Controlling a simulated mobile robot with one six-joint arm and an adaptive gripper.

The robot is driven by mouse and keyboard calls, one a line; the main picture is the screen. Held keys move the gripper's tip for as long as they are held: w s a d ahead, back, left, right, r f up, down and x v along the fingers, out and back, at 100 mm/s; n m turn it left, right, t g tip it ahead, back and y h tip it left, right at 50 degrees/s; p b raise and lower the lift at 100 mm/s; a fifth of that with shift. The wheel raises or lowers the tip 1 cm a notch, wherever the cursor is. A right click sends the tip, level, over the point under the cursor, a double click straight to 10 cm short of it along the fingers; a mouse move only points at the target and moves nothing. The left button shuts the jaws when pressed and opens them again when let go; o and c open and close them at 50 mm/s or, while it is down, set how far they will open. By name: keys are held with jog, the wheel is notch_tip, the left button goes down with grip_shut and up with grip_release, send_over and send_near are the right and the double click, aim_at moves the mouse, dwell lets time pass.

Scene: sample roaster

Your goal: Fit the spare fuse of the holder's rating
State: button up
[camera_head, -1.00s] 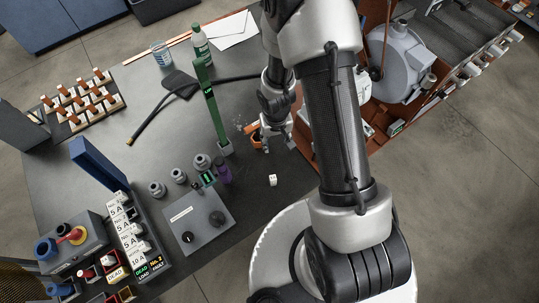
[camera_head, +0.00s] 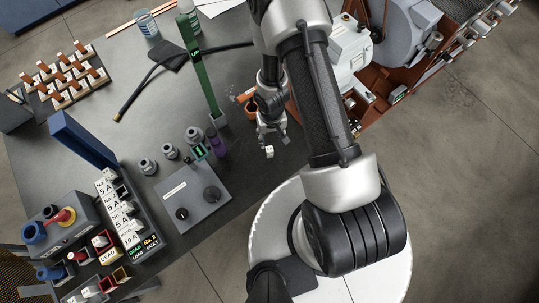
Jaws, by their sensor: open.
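My gripper (camera_head: 272,142) is in the middle of the head view, pointing down with its fingers apart. A small white block (camera_head: 270,153) with dark marks is at its fingertips; I cannot tell whether it lies on the bench or touches a finger. A row of white-labelled fuse holders (camera_head: 118,211) stands at the left, reading 5 A on several and 10 A on the nearest.
A grey box with two knobs (camera_head: 193,198), several grey weights (camera_head: 170,152), a purple cylinder (camera_head: 217,143) and a green post marked UP (camera_head: 203,80) stand left of my gripper. A blue panel (camera_head: 82,138) rises behind the holders. Orange-brown machinery (camera_head: 370,95) is at the right.

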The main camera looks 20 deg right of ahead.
aim_at(269, 148)
notch_tip(269, 148, down, 5)
jog(key=b, duration=0.4)
jog(key=f+b, duration=0.5)
jog(key=shift+a+f, duration=0.15)
jog(key=shift+a, duration=0.2)
jog(key=shift+c, duration=0.6)
grip_shut()
jog(key=shift+r, duration=0.25)
